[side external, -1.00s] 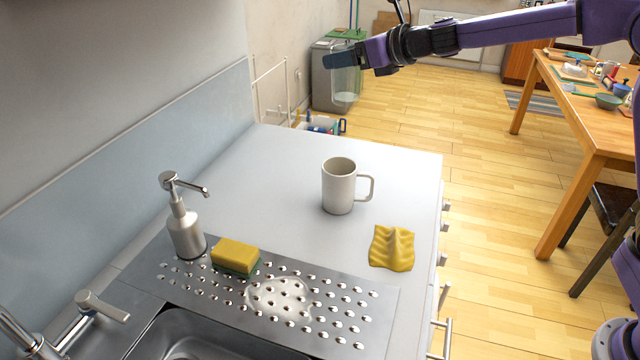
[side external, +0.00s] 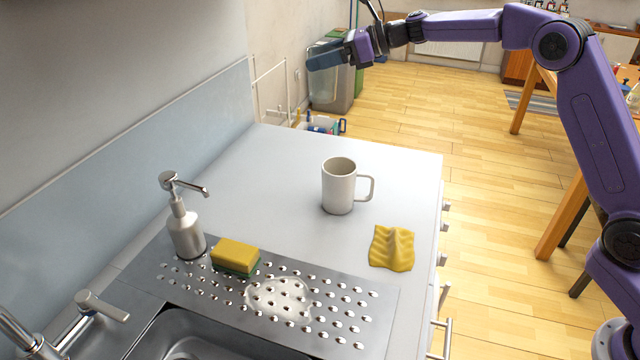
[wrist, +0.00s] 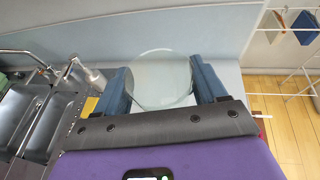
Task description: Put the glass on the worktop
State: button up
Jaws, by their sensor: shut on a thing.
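The glass (wrist: 160,70) is clear and shows between the two blue fingers of my gripper (wrist: 161,84) in the wrist view, its round rim facing the camera. My gripper (side external: 325,58) is shut on it, high beyond the worktop's far end in the side view. The glass is faint there, below the fingers, against the grey bin. The pale worktop (side external: 265,175) carries a white mug (side external: 339,188) near its middle. The glass is apart from the worktop.
A crumpled yellow cloth (side external: 392,248) lies near the front edge. The worktop left of and behind the mug is clear.

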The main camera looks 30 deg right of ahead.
jog(key=shift+w+d+f+n+g+y, duration=0.25)
jog(key=shift+n+g+y, duration=0.05)
jog(key=shift+n+g, duration=0.1)
notch_tip(320, 180, down, 21)
jog(key=shift+f, duration=0.1)
dwell(0.4)
jog(key=shift+f, duration=0.1)
jog(key=o, duration=1.3)
